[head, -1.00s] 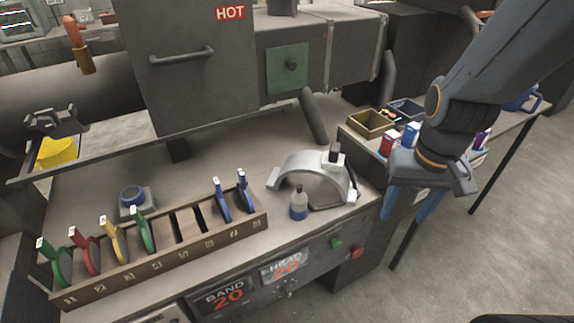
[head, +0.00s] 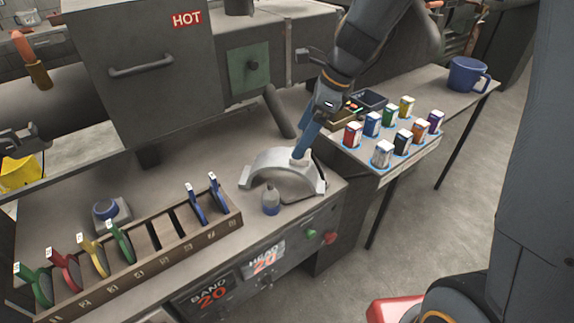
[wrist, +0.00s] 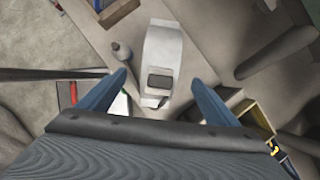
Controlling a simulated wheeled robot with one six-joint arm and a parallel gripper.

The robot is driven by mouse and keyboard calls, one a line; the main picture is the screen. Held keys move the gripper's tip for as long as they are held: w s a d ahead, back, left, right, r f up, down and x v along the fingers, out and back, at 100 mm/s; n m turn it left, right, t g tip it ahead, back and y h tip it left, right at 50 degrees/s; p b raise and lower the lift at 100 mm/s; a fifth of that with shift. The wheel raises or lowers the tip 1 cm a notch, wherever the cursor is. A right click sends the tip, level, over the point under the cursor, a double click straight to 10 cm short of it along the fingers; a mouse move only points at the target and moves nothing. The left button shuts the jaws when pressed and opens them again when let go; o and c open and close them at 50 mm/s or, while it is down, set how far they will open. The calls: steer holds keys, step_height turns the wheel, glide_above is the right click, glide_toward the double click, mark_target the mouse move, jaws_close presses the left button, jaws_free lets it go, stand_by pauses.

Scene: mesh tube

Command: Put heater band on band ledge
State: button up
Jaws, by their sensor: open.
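The heater band, a silver half-ring (head: 264,166), stands arched on the grey bench beside a small bottle. It also shows in the wrist view (wrist: 163,42), with a dark-topped terminal box towards me. My gripper (head: 302,152) has blue fingers and points down at the band's right end, where the white box sits. In the wrist view my gripper (wrist: 158,82) is open, with one finger to each side of the box and clear gaps between. I see no grip on the band. I cannot make out which surface is the band ledge.
A small grey-topped bottle (head: 271,201) stands just in front of the band. A wooden rack (head: 140,262) holds coloured paddles at the left. Several coloured cartons (head: 383,153) and a blue mug (head: 467,75) stand on the right-hand table. The hot machine housing (head: 145,60) rises behind.

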mark_target(290, 152)
steer(key=shift+a+p+x, duration=0.2)
steer(key=shift+p+x, duration=0.6)
steer(key=shift+x, duration=2.65)
steer(key=shift+w+r, duration=0.1)
steer(key=shift+c, duration=0.4)
steer(key=c, duration=1.8)
steer(key=shift+w, duration=0.1)
jaws_close()
steer(key=shift+r, duration=0.15)
